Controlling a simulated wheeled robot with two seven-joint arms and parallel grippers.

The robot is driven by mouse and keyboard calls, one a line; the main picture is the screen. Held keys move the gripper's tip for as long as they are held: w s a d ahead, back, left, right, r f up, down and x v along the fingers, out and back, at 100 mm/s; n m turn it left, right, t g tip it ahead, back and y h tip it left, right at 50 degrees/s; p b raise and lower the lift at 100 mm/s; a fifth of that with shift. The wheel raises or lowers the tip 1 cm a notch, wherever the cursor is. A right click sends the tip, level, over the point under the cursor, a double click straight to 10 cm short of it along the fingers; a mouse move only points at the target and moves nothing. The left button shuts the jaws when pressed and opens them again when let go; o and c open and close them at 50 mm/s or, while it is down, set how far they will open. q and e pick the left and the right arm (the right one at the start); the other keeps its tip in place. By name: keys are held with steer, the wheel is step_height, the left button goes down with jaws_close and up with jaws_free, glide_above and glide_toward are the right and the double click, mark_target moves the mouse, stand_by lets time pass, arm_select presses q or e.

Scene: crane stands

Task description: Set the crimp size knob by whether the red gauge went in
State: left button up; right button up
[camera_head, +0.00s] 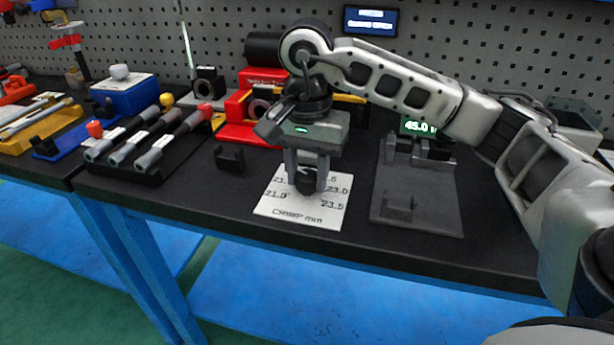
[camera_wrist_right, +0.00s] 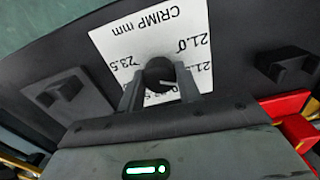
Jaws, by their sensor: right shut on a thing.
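The dark round crimp size knob (camera_head: 306,184) stands on a white card (camera_head: 285,208) printed "CRIMP mm" with sizes such as 21.0, 23.0 and 23.5. My right gripper (camera_head: 307,172) points down over the card and is shut on the knob. In the right wrist view the knob (camera_wrist_right: 159,73) sits between both fingers, with a short pale mark on its lower right; the setting it points to is unclear. My left gripper is not in view.
A grey fixture plate (camera_head: 430,205) with a lit display (camera_head: 420,126) lies right of the card. A small black block (camera_head: 229,158) stands left of it. Red and black fixtures stand behind. The table's front edge is close to the card.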

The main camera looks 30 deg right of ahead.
mark_target(307, 175)
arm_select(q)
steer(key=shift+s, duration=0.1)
arm_select(e)
steer(key=shift+r+n, duration=0.15)
steer(key=shift+n, duration=0.35)
steer(key=o, duration=1)
arm_select(q)
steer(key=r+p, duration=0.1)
steer(key=p, duration=0.3)
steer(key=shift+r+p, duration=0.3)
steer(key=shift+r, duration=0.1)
arm_select(e)
step_height(307, 175, up, 16)
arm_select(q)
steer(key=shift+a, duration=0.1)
